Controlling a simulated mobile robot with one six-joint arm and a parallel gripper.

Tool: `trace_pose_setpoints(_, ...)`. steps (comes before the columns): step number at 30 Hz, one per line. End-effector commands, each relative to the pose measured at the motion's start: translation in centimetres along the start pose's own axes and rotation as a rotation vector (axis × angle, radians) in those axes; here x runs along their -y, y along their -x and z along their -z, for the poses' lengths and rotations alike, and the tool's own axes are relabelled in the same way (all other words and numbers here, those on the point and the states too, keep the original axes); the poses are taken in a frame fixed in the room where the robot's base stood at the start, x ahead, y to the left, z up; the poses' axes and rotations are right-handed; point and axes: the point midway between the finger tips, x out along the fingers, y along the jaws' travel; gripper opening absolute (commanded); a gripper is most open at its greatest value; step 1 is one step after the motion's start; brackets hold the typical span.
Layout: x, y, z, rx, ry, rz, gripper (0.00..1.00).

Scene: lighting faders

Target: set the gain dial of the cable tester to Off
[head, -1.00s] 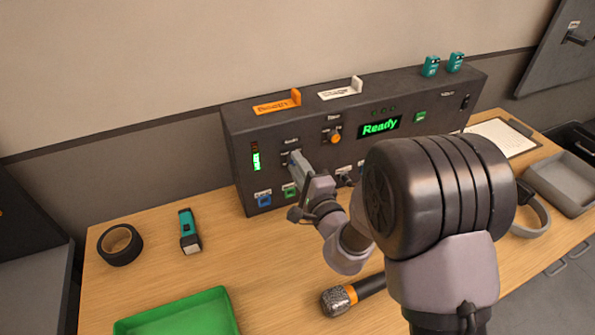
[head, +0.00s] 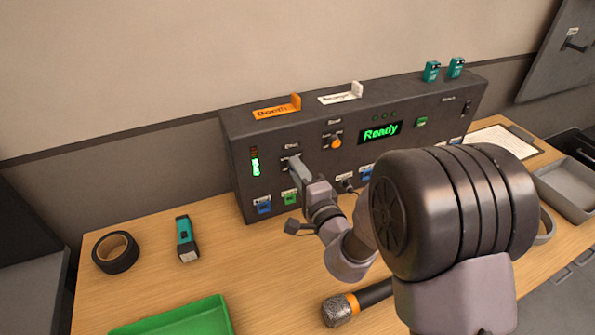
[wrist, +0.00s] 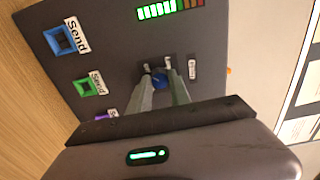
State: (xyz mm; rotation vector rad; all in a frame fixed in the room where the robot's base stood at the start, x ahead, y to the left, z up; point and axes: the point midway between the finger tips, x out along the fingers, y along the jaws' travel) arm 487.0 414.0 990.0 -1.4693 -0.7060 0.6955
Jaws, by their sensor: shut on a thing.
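The cable tester (head: 235,155) is a dark box at the back of the table with a lit "Ready" display (head: 381,131). My gripper (head: 293,162) is at the left part of its front face. In the wrist view my gripper (wrist: 160,80) is shut on a small blue dial (wrist: 161,80), one finger on either side. A small white label (wrist: 193,69) lies beside the dial, too small to read surely. The fingers partly hide the dial, so its pointer setting cannot be told. In the head view my gripper covers the dial.
An orange knob (head: 335,143) is to the right of my gripper. Blue (head: 264,206) and green (head: 290,198) sockets sit below it. A green level meter (head: 255,165) glows to the left.

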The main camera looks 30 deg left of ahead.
Motion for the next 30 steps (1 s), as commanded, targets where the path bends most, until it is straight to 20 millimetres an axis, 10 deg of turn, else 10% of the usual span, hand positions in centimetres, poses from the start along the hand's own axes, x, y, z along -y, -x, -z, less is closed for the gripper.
trace_pose_setpoints(4, -0.1, 0.0, 0.0, 0.001, 0.0, -0.001, 0.46)
trace_pose_setpoints(16, 0.0, 0.9, 0.0, 0.0, 0.0, -0.001, 0.46)
trace_pose_setpoints(30, 1.1, 13.4, -0.1, 0.008, 0.002, -0.007, 0.46)
